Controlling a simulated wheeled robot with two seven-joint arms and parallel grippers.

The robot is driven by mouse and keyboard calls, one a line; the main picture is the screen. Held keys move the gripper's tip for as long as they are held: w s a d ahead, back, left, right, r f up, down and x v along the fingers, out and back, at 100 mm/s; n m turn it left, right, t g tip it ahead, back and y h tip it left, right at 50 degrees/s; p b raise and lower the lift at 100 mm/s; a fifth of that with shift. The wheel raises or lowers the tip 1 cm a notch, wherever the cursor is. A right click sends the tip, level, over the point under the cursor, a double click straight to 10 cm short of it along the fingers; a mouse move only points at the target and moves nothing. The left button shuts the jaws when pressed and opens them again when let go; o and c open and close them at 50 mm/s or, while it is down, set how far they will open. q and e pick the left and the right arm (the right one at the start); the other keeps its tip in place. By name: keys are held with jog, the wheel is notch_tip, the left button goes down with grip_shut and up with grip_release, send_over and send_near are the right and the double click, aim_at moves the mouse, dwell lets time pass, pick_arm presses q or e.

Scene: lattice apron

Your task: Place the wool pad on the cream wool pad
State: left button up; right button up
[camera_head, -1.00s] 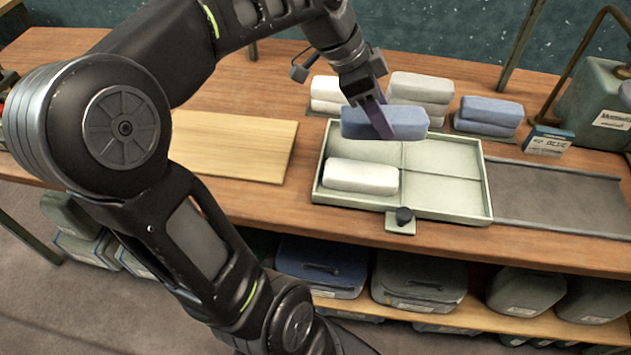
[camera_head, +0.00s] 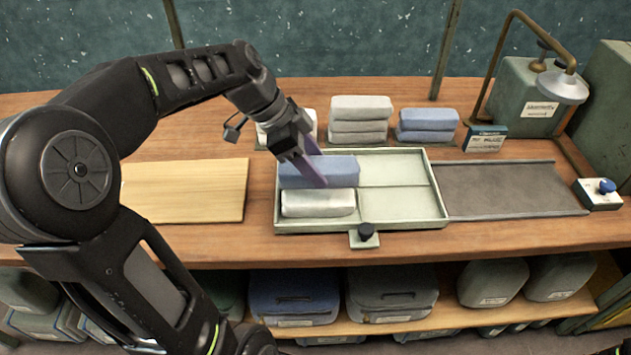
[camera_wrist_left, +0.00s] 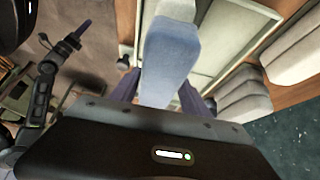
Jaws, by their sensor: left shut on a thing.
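My left gripper (camera_head: 312,172) is shut on a blue wool pad (camera_head: 341,169), with a purple finger across its near side. The pad is over the back left part of the pale green tray (camera_head: 402,222); I cannot tell whether it touches the tray. The cream wool pad (camera_head: 318,203) lies in the tray's front left compartment, just in front of the blue pad. In the left wrist view the blue pad (camera_wrist_left: 170,58) sits between the fingers. What seems to be my right gripper (camera_wrist_left: 78,38) shows there at the left, its opening unclear.
Behind the tray stand a white stack (camera_head: 308,122), a grey stack (camera_head: 360,120) and a blue stack (camera_head: 428,124). A wooden board (camera_head: 195,190) lies left of the tray, a dark grey mat (camera_head: 510,190) right. A black knob (camera_head: 366,231) is at the tray's front edge. The right tray compartments are empty.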

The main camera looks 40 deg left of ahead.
aim_at(284, 166)
pick_arm(q)
jog(key=shift+f, duration=0.6)
jog(key=shift+f, duration=0.1)
jog(key=shift+f, duration=1.8)
jog(key=shift+f, duration=0.15)
jog(key=o, duration=1.4)
jog(key=shift+r, duration=0.3)
jog(key=v, duration=1.1)
jog(key=shift+s+a+r, duration=0.15)
jog(key=shift+r, duration=0.2)
